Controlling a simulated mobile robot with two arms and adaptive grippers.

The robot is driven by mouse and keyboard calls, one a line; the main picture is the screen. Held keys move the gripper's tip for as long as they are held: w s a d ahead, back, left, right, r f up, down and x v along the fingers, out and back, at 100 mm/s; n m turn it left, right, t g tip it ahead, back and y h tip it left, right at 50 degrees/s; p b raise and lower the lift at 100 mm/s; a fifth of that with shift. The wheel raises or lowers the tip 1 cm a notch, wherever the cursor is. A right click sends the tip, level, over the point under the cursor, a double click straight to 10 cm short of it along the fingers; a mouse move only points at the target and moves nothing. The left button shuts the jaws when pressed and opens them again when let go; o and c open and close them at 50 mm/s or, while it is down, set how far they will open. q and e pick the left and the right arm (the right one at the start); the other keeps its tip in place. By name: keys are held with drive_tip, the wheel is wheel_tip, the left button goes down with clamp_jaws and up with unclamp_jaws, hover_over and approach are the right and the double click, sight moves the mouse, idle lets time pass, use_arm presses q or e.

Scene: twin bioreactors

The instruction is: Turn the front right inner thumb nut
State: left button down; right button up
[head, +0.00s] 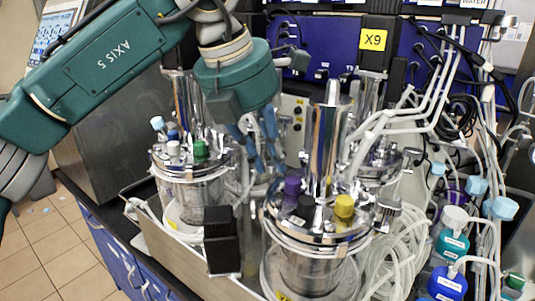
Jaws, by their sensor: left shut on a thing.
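My left gripper (258,160) reaches down from the teal arm at the upper left, with its blue fingers pointing down between the two nearer glass vessels. The fingers are shut, and their tips are at the back left edge of the metal lid (322,222) of the nearest vessel. The thumb nut between the fingertips is hidden by them, so its shape and turn do not show. The nearest vessel (310,270) has a tall metal cylinder and purple, black and yellow caps on its lid. My right gripper is not in view.
Another vessel (195,195) with green, white and blue caps stands to the left. A black block (222,240) stands in front. Open floor (40,240) shows at lower left.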

use_arm(q)
drive_tip(key=shift+s+d+f, duration=0.1)
drive_tip(key=shift+s+f, duration=0.1)
drive_tip(key=shift+f, duration=0.1)
drive_tip(key=c, duration=1.7)
unclamp_jaws()
drive_tip(key=shift+s+d+r, duration=0.1)
drive_tip(key=shift+r, duration=0.25)
drive_tip(key=shift+r, duration=0.3)
drive_tip(key=v, duration=1.1)
drive_tip(key=shift+s, duration=0.1)
